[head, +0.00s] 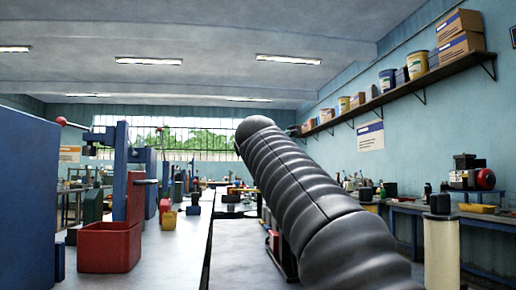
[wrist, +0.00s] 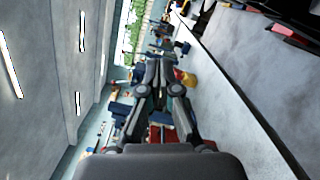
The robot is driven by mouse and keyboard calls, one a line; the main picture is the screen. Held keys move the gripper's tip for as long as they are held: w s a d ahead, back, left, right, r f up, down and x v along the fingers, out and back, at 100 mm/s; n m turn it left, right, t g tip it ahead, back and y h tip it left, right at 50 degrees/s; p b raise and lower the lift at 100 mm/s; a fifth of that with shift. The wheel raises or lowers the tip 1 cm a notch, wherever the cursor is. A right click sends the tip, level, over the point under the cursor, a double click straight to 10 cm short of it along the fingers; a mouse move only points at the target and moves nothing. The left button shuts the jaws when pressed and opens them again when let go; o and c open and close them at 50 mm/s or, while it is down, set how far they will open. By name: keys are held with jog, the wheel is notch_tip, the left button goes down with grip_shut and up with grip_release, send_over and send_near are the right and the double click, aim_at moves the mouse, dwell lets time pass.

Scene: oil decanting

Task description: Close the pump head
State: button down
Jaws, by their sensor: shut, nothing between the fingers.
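My gripper (wrist: 160,66) shows in the wrist view with its fingers together and nothing between them. In the head view it is hidden behind my black ribbed arm. I cannot clearly tell which part is the pump head. On the left bench, a blue and red upright (head: 135,185) with a short grey lever (head: 145,181) stands behind a red bin (head: 105,247). A red ball knob (head: 62,121) on a rod shows farther left. In the sideways wrist view, the red bin (wrist: 158,136) is partly hidden behind my gripper.
A blue cabinet (head: 25,195) blocks the far left. The bench top (head: 183,255) is bare along its right side. A small yellow container (head: 169,219) stands beyond the red bin. A shelf (head: 400,92) with buckets and boxes runs along the right wall.

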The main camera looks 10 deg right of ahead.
jog(key=w+d+r+p, duration=0.1)
jog(key=w+d+p, duration=0.3)
jog(key=w, duration=0.5)
jog(key=shift+w+d+r, duration=0.15)
jog(key=shift+d+r, duration=0.2)
jog(key=shift+d, duration=0.25)
